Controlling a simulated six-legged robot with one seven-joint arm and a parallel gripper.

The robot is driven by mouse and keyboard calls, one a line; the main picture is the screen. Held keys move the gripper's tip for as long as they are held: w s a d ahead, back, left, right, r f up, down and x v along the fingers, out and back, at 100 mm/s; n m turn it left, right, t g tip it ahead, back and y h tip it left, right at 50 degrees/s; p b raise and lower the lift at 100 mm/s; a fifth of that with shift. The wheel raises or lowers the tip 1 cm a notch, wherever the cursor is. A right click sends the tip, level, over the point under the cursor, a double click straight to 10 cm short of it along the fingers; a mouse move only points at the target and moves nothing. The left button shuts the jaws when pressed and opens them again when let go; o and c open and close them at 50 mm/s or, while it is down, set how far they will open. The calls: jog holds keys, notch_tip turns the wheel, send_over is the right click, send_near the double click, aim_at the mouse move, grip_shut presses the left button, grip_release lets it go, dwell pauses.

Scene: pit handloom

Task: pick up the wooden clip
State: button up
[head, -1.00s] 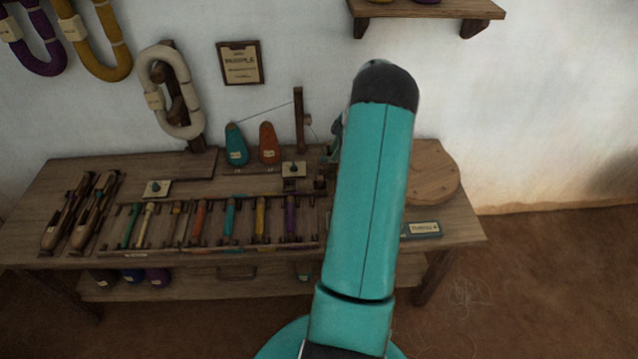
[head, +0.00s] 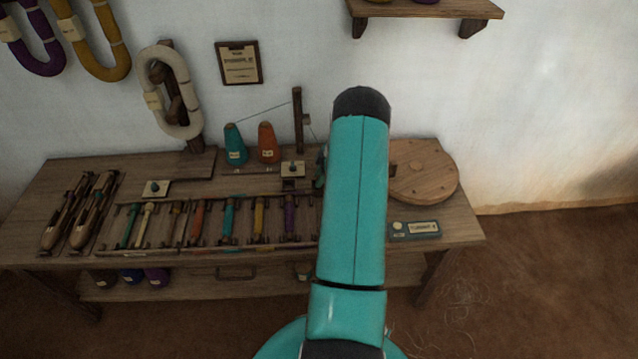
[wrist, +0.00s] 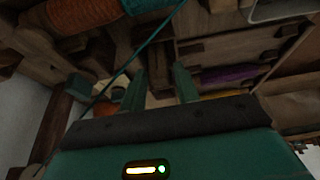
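I cannot pick out the wooden clip for certain in either view. In the wrist view my gripper (wrist: 160,88) shows two teal fingers standing apart, with a gap between them and nothing clearly held. Brown wooden parts of the bench fittings lie beyond the fingertips, too dark to tell apart. In the head view my teal arm covers the right-middle part of the wooden bench (head: 75,175), and my gripper is mostly hidden behind it.
A tray of coloured bobbins (head: 258,217) lies along the bench front. A teal cone (head: 235,146) and an orange cone (head: 268,144) stand behind, beside a wooden post (head: 298,120). A thread (wrist: 125,72) crosses near my left finger. A round wooden board (head: 425,172) lies at right.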

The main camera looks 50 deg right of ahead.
jog(key=shift+w+a+f, duration=0.1)
jog(key=shift+w+f, duration=0.05)
jog(key=shift+f, duration=0.35)
grip_shut()
jog(key=shift+r, duration=0.15)
